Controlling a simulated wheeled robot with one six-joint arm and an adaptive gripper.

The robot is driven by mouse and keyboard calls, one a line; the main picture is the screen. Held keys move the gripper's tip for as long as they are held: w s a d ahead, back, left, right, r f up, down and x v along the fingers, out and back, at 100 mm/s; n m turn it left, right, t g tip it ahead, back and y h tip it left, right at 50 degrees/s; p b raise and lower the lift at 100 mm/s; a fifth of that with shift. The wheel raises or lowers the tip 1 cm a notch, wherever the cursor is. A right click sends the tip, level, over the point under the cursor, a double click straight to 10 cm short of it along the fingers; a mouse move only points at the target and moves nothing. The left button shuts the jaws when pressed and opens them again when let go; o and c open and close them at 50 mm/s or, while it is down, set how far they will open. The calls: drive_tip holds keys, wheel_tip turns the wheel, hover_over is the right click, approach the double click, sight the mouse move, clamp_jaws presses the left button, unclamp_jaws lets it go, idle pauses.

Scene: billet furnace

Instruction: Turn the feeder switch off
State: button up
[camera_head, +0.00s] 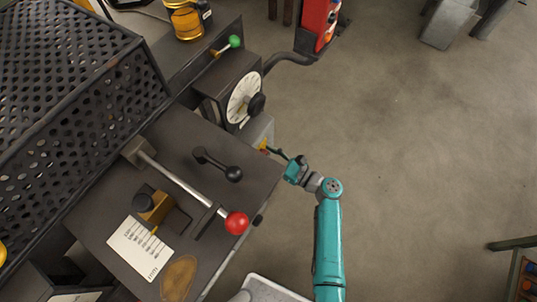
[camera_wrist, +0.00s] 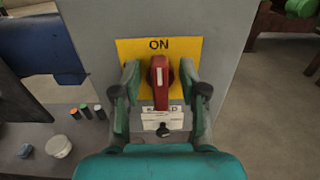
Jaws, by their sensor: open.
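The feeder switch is a red rotary knob (camera_wrist: 160,84) on a yellow plate (camera_wrist: 187,47) marked ON at the top. The white mark on the knob points up toward ON. My gripper (camera_wrist: 160,72) is open, with one finger on each side of the knob. A gap shows between each finger and the knob. A white label below the knob is partly legible. In the head view, my gripper (camera_head: 279,155) is beside the grey switch box (camera_head: 258,130); the knob itself is hard to make out there.
A console with a red-ball lever (camera_head: 236,222), a short black lever (camera_head: 232,173) and a dial (camera_head: 243,99) stands left of my arm. A perforated cage (camera_head: 70,65) is farther left. A red unit (camera_head: 318,22) stands behind. The floor to the right is mostly clear.

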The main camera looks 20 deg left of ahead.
clamp_jaws()
drive_tip(key=shift+n, duration=0.4)
drive_tip(key=shift+s+a+f+n, duration=0.1)
drive_tip(key=shift+s+f+n, duration=0.2)
drive_tip(key=shift+n, duration=2.55)
drive_tip(key=shift+s+d+f+n, duration=0.1)
drive_tip(key=shift+s+f+n, duration=0.15)
drive_tip(key=shift+n, duration=2.65)
drive_tip(key=shift+s+a+f+n, duration=0.1)
drive_tip(key=shift+s+f+n, duration=0.2)
drive_tip(key=shift+n, duration=2.55)
